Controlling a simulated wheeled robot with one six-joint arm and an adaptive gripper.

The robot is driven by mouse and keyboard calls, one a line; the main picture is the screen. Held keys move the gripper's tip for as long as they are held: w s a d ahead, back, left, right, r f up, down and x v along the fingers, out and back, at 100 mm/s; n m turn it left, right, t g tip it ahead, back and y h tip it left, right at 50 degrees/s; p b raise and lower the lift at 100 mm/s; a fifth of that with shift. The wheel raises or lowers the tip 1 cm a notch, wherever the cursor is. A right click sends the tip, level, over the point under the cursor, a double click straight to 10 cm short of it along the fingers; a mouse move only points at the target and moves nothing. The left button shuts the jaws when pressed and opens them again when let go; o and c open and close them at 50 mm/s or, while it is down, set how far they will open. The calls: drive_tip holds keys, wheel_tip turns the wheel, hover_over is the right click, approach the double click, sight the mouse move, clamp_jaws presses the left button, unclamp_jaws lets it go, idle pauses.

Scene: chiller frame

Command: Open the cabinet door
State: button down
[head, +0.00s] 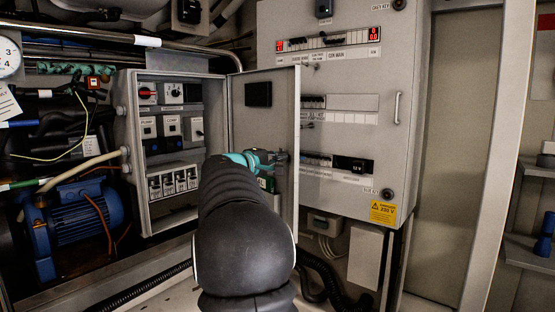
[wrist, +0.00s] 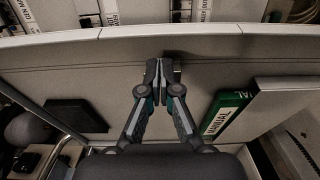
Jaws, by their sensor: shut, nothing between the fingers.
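The small grey cabinet (head: 122,140) stands left of centre in the head view, with its switches and breakers exposed. Its door (head: 283,95) stands open, swung to the right, with its inner face showing. That inner face (wrist: 215,72) also fills much of the wrist view, with the door's free edge (wrist: 110,36) across the top. My gripper (head: 262,158) is at the inner side of the door, partly hidden behind my arm. In the wrist view my gripper (wrist: 160,72) is shut and empty, its tips at the inner face near the free edge. I cannot tell whether they touch it.
A black box (wrist: 75,115) and a green manual (wrist: 228,112) are on the door's inner side. A larger grey cabinet (head: 345,185) with a handle (head: 397,108) stands close to the right. A blue motor (head: 75,215) is at lower left. A pipe (head: 150,46) runs above the small cabinet.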

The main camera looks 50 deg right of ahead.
idle(0.6)
drive_tip(key=s+a+b, duration=0.1)
drive_tip(key=s+a, duration=0.3)
drive_tip(key=a, duration=0.8)
drive_tip(key=shift+s+b, duration=0.3)
drive_tip(key=shift+b, duration=0.1)
drive_tip(key=shift+a, duration=0.1)
